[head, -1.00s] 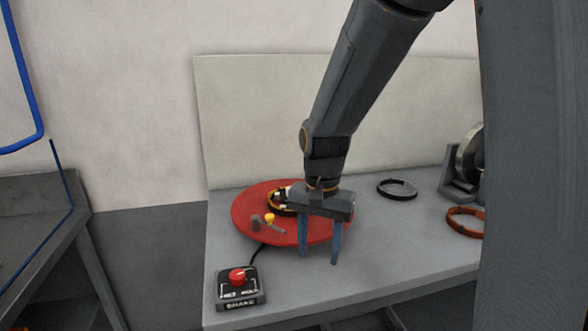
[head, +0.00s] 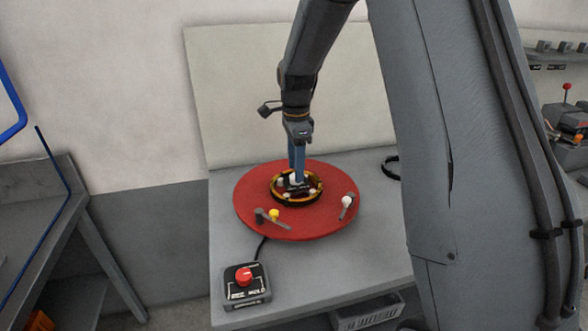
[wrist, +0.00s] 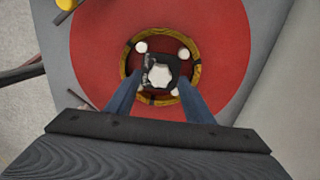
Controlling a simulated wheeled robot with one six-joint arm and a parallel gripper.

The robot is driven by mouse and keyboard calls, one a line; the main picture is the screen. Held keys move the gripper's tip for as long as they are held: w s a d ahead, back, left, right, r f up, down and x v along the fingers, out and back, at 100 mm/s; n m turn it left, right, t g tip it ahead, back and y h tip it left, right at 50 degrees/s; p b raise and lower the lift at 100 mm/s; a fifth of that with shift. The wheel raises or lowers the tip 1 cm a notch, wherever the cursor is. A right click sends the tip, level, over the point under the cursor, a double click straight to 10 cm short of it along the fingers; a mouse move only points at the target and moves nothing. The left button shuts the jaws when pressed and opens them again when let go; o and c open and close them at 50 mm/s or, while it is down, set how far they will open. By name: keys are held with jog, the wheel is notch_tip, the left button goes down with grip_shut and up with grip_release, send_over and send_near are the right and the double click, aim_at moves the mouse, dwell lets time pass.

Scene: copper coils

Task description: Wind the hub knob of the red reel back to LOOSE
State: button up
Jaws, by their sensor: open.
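The red reel (head: 256,218) lies flat on the grey bench and also shows in the wrist view (wrist: 226,60). A dark ring with yellow-orange parts (head: 274,196) surrounds its hub. In the wrist view a pale six-sided hub knob (wrist: 159,75) sits inside this ring, with small white round posts around it. My gripper (wrist: 160,86) is open and points down over the hub, its blue fingers on either side of the knob with gaps. In the head view my gripper (head: 298,178) partly hides the hub. I cannot read any LOOSE mark.
A brake box (head: 247,292) with a red button stands at the bench's front left. Small levers with a yellow knob (head: 274,214) and a white knob (head: 347,202) stand on the reel. A black ring (head: 391,168) lies right of the reel, partly behind my arm.

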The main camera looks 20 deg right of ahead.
jog(key=shift+f, duration=1.25)
jog(key=shift+a, duration=0.15)
jog(key=c, duration=1)
jog(key=shift+c, duration=0.2)
